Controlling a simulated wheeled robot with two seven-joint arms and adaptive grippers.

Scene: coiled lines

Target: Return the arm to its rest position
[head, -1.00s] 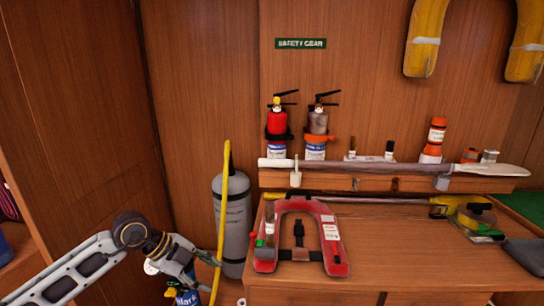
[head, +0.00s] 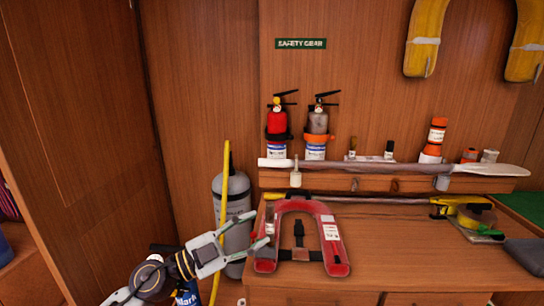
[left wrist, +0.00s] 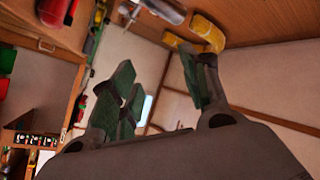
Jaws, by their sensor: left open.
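My left arm comes in from the lower left in the head view. Its gripper (head: 257,229) is open and empty, with the fingertips in front of the left side of the red horseshoe-shaped life vest (head: 333,250). I cannot tell whether they touch it. In the left wrist view the two green-padded fingers of the left gripper (left wrist: 160,78) stand apart with nothing between them. My right gripper is in neither view.
A grey cylinder (head: 238,200) and a yellow pole (head: 224,185) stand left of the wooden bench (head: 395,270). A shelf with a paddle (head: 390,165) runs behind. Two fire extinguishers, red (head: 277,122) and grey (head: 318,122), hang above. The bench's front middle is clear.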

